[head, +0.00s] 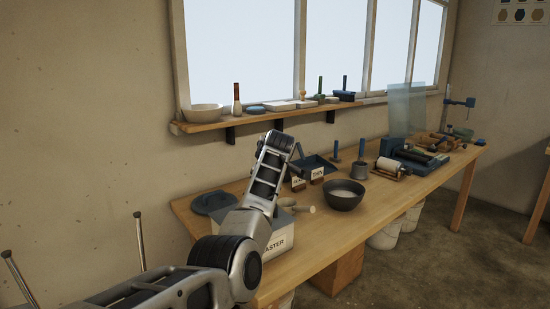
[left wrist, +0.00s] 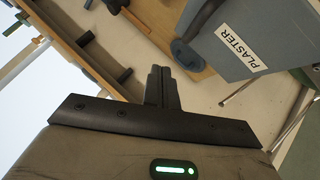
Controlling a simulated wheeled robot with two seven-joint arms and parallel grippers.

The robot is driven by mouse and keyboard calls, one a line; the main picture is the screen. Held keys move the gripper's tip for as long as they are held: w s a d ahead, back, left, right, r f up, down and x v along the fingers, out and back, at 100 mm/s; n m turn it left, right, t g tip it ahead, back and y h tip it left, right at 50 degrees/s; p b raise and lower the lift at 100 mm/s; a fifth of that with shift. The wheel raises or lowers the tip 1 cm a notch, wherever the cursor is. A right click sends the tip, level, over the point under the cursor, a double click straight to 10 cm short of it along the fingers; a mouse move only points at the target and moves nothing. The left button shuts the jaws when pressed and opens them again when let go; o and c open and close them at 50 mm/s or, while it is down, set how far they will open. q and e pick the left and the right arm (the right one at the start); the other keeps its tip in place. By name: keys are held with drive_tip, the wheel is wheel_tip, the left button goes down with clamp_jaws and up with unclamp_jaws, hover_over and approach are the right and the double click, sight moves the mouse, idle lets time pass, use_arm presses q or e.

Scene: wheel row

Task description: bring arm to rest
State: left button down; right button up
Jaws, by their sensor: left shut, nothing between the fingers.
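My left arm (head: 226,250) comes in from the lower left and is bent upward in front of the bench. In the left wrist view my left gripper (left wrist: 161,88) is shut, with its two dark fingers together and nothing between them. Its fingertips are not clear in the head view. The grey plaster bin (left wrist: 232,45) shows at the upper right of the left wrist view, apart from the fingers. In the head view my arm partly hides this bin (head: 279,243). My right gripper is in neither view.
The long wooden bench (head: 330,236) carries a dark bowl (head: 344,197), a blue tray (head: 317,166), a roller (head: 387,168) and several tools. A wall shelf (head: 215,123) below the window holds a white bowl (head: 203,113) and bottles. The wall at left is bare.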

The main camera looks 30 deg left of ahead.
use_arm(q)
drive_tip(key=s+d+r, duration=0.2)
drive_tip(key=d+r, duration=0.2)
drive_tip(key=s+d+f+m+g+h, duration=0.1)
drive_tip(key=s+d+f+m, duration=0.25)
drive_tip(key=s+f, duration=0.7)
drive_tip(key=s+d+f+m+g+h, duration=0.15)
drive_tip(key=s+f+m, duration=0.45)
drive_tip(key=f, duration=0.7)
drive_tip(key=s+d+f+m+g+h, duration=0.1)
drive_tip(key=s+d+f+m+h, duration=0.3)
drive_tip(key=s, duration=0.6)
drive_tip(key=s+d+m+y, duration=0.1)
drive_tip(key=s+d+m, duration=0.1)
drive_tip(key=s+d, duration=0.5)
drive_tip(key=s+d+f+m+g+h, duration=0.1)
drive_tip(key=s+d+f+m+h, duration=0.2)
drive_tip(key=s, duration=0.9)
drive_tip(key=w+d+f+t+h, duration=0.1)
drive_tip(key=w+d+f+t, duration=0.4)
drive_tip(key=w+t, duration=0.1)
drive_tip(key=shift+w+f+m+t+b, duration=0.2)
drive_tip(key=shift+m+t+b, duration=0.15)
drive_tip(key=shift+m+t, duration=0.1)
